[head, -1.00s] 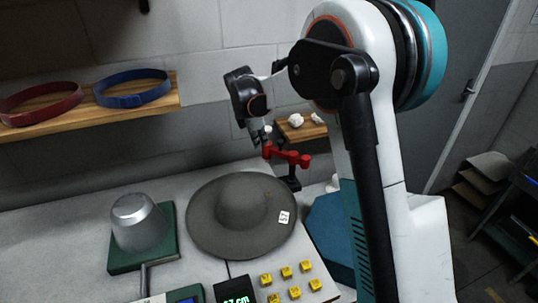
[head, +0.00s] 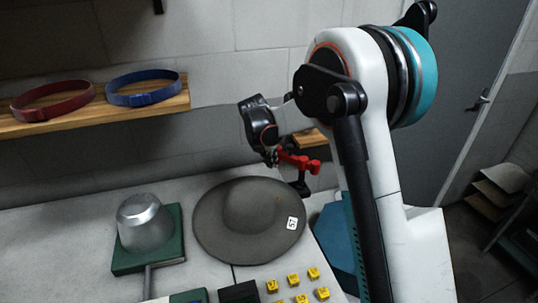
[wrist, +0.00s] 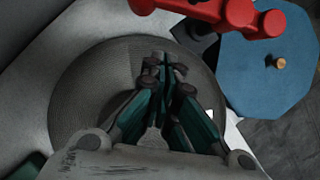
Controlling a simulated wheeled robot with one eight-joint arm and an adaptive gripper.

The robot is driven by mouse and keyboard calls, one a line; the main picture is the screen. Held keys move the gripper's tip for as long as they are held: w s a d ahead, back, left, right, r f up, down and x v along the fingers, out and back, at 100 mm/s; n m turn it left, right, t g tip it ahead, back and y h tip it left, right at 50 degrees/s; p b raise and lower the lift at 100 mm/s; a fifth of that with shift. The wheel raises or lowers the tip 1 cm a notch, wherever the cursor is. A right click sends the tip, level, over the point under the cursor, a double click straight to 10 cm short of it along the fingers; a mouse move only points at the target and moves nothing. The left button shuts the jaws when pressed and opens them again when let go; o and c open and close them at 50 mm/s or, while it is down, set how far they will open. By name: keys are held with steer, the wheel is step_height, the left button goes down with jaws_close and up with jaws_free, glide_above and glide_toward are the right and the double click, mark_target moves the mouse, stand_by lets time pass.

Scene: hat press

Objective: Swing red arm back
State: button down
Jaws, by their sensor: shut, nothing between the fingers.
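The red arm (head: 299,161) stands on a dark post behind the grey hat, in the head view. In the wrist view the red arm (wrist: 235,14) crosses the top edge, partly cut off. My gripper (head: 272,158) is at the left end of the red arm in the head view, partly overlapping it; I cannot tell whether they touch. In the wrist view my gripper (wrist: 163,62) is shut with nothing in it, over the hat, and the red arm lies beyond the fingertips. The grey hat (head: 225,235) lies brim down on the table with a white tag.
A blue octagonal piece with a knob (wrist: 245,85) lies right of the hat. A metal form on a green base (head: 145,222) stands left, with yellow buttons (head: 293,280) in front. A shelf (head: 45,122) holds red and blue bands. My own arm blocks the right side.

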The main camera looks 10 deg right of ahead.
mark_target(279, 153)
steer(key=shift+w+d+f+b, duration=0.35)
steer(key=shift+w+d+f, duration=0.3)
steer(key=shift+w+d, duration=0.25)
steer(key=shift+w+d+f+b, duration=0.3)
steer(key=shift+w+d+f, duration=0.35)
steer(key=shift+w+d, duration=0.2)
steer(key=shift+w+d+m+p, duration=0.2)
steer(key=shift+w+d+m, duration=0.1)
steer(key=shift+w, duration=0.35)
steer(key=shift+w+d+m+p, duration=0.15)
steer(key=shift+w+d+m, duration=0.15)
steer(key=shift+w, duration=0.3)
steer(key=shift+s+a, duration=0.1)
steer(key=shift+a, duration=0.1)
